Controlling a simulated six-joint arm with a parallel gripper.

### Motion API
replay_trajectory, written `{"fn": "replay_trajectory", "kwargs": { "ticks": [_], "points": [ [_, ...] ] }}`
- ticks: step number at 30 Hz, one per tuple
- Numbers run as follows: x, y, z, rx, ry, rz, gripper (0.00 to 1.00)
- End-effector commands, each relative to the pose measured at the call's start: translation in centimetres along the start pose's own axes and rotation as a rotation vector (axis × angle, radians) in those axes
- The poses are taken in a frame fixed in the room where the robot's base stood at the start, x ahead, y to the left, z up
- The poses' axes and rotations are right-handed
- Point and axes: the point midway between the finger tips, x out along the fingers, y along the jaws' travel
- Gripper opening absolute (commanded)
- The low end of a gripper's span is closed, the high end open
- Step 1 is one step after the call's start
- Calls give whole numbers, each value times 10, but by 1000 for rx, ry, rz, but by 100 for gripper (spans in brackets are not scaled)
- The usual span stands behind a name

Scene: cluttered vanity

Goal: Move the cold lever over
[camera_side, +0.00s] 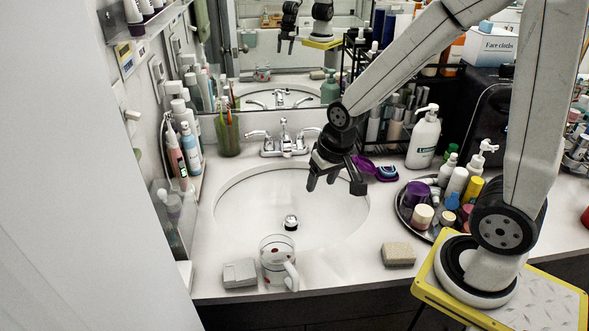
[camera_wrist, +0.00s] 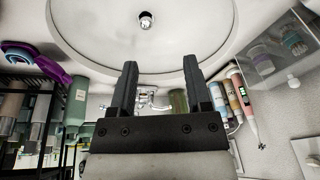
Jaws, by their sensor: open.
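The chrome faucet (camera_side: 285,145) stands behind the sink basin, with one lever (camera_side: 257,135) on its left and another lever (camera_side: 309,132) on its right in the side view. I cannot make out a hot or cold mark on either lever. My gripper (camera_side: 335,184) is open and empty over the right back part of the basin, in front of and to the right of the faucet, touching neither lever. In the wrist view, my gripper (camera_wrist: 160,68) has its two fingers apart, and the faucet (camera_wrist: 150,100) shows between them, partly hidden by the gripper body.
A green tumbler (camera_side: 228,134) stands left of the faucet and a white pump bottle (camera_side: 424,138) to the right. A purple item (camera_side: 363,165) lies beside the basin. A clear mug (camera_side: 278,262) stands at the front. The white basin (camera_side: 250,205) is empty.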

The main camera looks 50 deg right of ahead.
Motion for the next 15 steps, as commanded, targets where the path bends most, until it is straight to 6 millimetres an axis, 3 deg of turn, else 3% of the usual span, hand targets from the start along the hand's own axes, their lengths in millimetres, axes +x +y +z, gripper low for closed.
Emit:
{"fn": "replay_trajectory", "kwargs": {
  "ticks": [8, 15],
  "points": [
    [7, 22, -82, 555, 23, -17, 63],
    [14, 56, -149, 1044, 39, -49, 63]
  ]
}}
